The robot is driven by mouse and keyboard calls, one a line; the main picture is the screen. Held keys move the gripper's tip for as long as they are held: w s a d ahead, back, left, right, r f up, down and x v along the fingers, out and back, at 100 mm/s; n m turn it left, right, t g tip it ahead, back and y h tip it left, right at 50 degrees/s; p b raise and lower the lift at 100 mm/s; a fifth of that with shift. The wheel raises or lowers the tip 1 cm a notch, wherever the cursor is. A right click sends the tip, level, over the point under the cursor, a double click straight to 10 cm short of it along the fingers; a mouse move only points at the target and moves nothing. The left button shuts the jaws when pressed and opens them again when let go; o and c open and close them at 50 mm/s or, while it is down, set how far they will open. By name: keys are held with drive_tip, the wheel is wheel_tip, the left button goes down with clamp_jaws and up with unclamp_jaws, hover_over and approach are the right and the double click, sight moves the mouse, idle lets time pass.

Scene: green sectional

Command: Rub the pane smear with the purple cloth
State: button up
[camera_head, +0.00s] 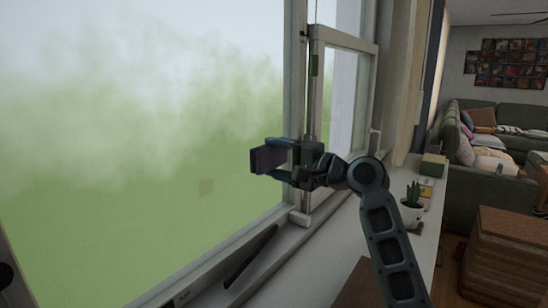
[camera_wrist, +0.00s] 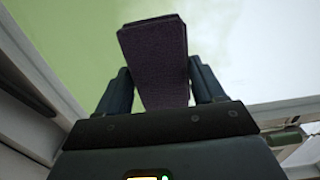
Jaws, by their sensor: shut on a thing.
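My gripper (camera_head: 279,160) is shut on the purple cloth (camera_head: 266,158), a dark folded pad that sticks out past the fingertips. In the wrist view the cloth (camera_wrist: 158,60) stands between the two fingers of my gripper (camera_wrist: 160,92). The window pane (camera_head: 130,110) fills the left of the head view. A faint greyish-brown smear (camera_head: 206,187) shows on it, left of and lower than the cloth. I cannot tell whether the cloth touches the pane. The smear is not clear in the wrist view.
A small open casement (camera_head: 342,90) stands right behind my gripper. The white sill (camera_head: 330,240) runs below, with a dark bar (camera_head: 250,257), a potted succulent (camera_head: 412,200) and a green box (camera_head: 433,165). A green sofa (camera_head: 500,130) and a brown ottoman (camera_head: 505,250) are at the right.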

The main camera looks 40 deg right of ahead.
drive_tip(key=shift+s, duration=0.1)
drive_tip(key=shift+p+v, duration=0.35)
drive_tip(key=shift+v, duration=1.05)
drive_tip(key=shift+s, duration=0.1)
